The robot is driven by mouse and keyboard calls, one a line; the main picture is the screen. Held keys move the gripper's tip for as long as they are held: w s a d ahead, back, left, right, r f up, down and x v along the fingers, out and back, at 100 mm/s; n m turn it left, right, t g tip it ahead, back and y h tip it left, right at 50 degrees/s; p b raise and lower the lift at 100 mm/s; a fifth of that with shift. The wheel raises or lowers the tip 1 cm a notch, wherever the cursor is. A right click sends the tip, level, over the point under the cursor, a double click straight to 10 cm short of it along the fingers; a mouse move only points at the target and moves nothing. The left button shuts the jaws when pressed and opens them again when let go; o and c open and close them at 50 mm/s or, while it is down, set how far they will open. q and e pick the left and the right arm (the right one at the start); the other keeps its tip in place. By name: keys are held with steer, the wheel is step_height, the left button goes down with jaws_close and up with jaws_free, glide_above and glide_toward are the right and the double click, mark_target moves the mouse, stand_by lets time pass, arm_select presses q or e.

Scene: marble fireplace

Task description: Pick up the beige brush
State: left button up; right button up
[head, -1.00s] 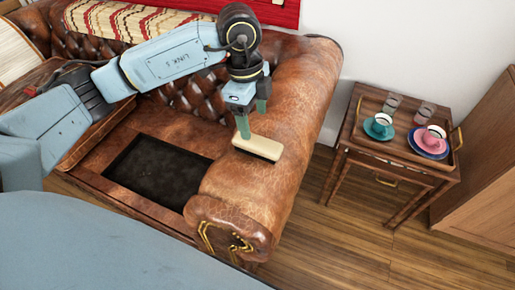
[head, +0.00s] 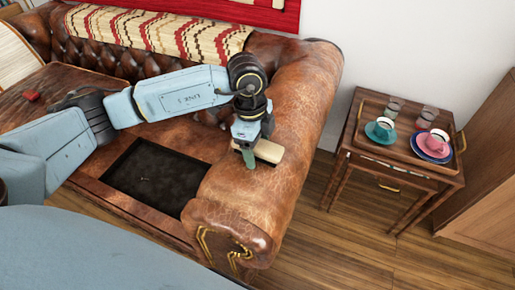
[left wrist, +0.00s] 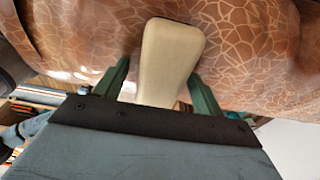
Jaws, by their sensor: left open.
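The beige brush (head: 268,151) lies on the brown leather sofa arm (head: 290,105). In the head view my left gripper (head: 252,158) is down at the brush and hides part of it. In the left wrist view the brush (left wrist: 168,60) runs between the two green fingers of the left gripper (left wrist: 158,85). The fingers stand apart on either side of it, with a gap visible on the left side. The gripper is open. The brush's near end is hidden behind the gripper body. My right gripper is not in view.
A dark recessed tray (head: 150,178) is set in the sofa seat. A wooden side table (head: 360,150) with cups, saucers and glasses stands to the right. A wooden cabinet (head: 490,190) is at the far right. Wooden floor lies open between sofa and table.

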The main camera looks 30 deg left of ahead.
arm_select(q)
steer(key=shift+c, duration=0.4)
